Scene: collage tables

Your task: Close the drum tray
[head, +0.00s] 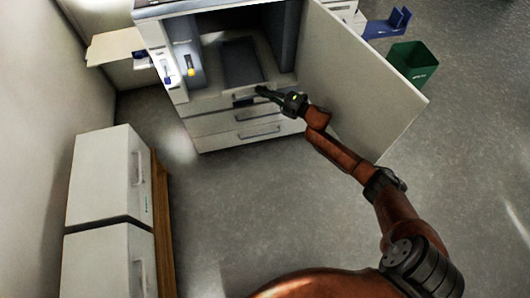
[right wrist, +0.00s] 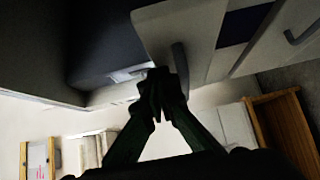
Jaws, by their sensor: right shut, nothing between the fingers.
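The copier (head: 180,62) stands at the top of the head view with its front door (head: 365,80) swung wide open to the right. The drum tray (head: 240,62) shows as a dark slab inside the open bay, above a pale front with a handle. My right gripper (head: 261,90) is shut and empty at this front, near the handle. In the right wrist view the shut fingertips (right wrist: 160,88) are close to a white panel (right wrist: 170,25) with a grey handle; I cannot tell whether they touch it. My left gripper is out of view.
Two closed drawers (head: 255,131) with handles lie below the bay. White cabinets (head: 100,185) stand at the left by the wall. A green bin (head: 412,64) stands behind the open door. The grey floor in front is clear.

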